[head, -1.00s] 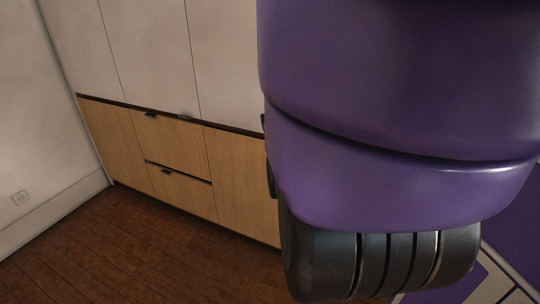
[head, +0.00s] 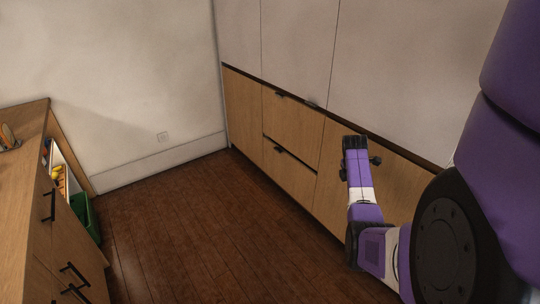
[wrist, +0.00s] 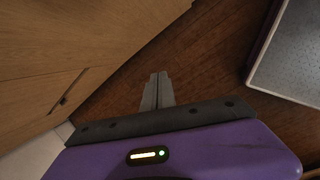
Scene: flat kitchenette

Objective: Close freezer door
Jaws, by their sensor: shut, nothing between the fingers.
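No freezer door can be made out for certain in either view. At the left of the head view, an open compartment with a pale edge (head: 60,160) shows under the wooden counter, with small yellow and coloured items (head: 57,174) in it. I cannot tell whether this is the freezer. My gripper (wrist: 157,76) is shut and empty in the wrist view, over bare floor and apart from the wooden fronts. In the head view my forearm and hand (head: 362,195) stand at the right, in front of the wall cabinets; the fingertips are not clear there.
Tall cabinets with pale upper doors (head: 298,50) and wooden lower fronts (head: 290,170) run along the back right. A wooden counter (head: 40,215) with dark handles stands at the left, a green bin (head: 86,215) beside it. The brown floor (head: 190,240) between is clear.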

